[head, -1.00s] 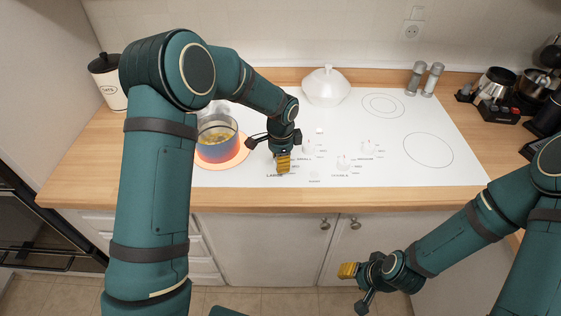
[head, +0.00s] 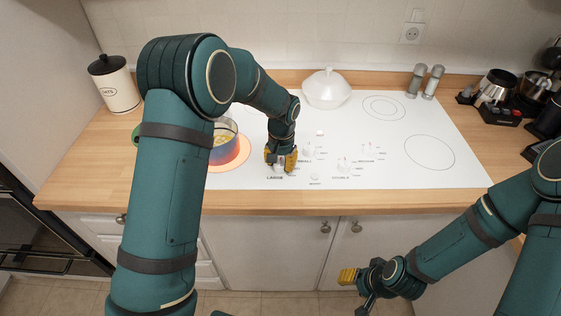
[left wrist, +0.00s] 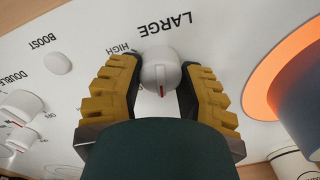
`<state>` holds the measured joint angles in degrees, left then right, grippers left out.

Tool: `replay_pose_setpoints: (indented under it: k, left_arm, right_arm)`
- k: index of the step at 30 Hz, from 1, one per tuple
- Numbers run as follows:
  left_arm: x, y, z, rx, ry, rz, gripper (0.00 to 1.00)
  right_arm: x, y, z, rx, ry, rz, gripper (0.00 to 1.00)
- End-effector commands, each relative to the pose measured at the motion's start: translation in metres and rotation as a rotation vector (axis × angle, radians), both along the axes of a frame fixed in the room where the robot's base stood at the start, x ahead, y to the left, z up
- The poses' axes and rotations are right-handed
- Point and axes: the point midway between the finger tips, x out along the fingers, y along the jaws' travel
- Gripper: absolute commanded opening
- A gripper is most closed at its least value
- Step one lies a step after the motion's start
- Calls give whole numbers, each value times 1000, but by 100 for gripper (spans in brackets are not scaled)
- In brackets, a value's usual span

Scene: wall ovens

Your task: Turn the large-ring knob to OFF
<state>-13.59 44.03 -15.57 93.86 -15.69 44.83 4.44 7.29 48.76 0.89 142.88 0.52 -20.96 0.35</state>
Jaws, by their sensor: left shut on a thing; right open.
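The large-ring knob (left wrist: 158,68) is white with a red mark and sits by the printed word LARGE on the white cooktop (head: 350,110). In the left wrist view the yellow fingers of my left gripper (left wrist: 160,78) are on both sides of it, shut on it. The red mark points toward the wrist, away from LARGE; HIGH is printed beside the knob. In the head view my left gripper (head: 280,160) is down at the cooktop and largely hides the knob. My right gripper (head: 349,276) is open and empty, low in front of the cabinets.
A pot (head: 222,143) with yellowish contents stands on a glowing orange ring (head: 241,154), left of my left gripper. Other white knobs (head: 345,164) are to the right. A white lidded dish (head: 327,90) stands behind. The cooktop's right side is clear.

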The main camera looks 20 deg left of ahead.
Motion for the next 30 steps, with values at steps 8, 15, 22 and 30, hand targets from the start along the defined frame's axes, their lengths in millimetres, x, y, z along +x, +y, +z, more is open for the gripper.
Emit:
replay_pose_setpoints:
  k: [8, 15, 22, 30]
  left_arm:
    - [-2, -1, -2, 1, 5, 155, 2]
    - [-1, -1, -2, 0, 6, 216, 2]
    - [-1, 0, -2, 0, 5, 230, 2]
    - [-1, 0, -2, 0, 5, 229, 47]
  right_arm:
    - [0, 0, 1, 0, -1, 0, 47]
    - [1, 0, 1, 0, -2, -1, 47]
    - [1, 0, 1, 0, -2, -2, 47]
    - [1, 0, 1, 0, -2, -2, 47]
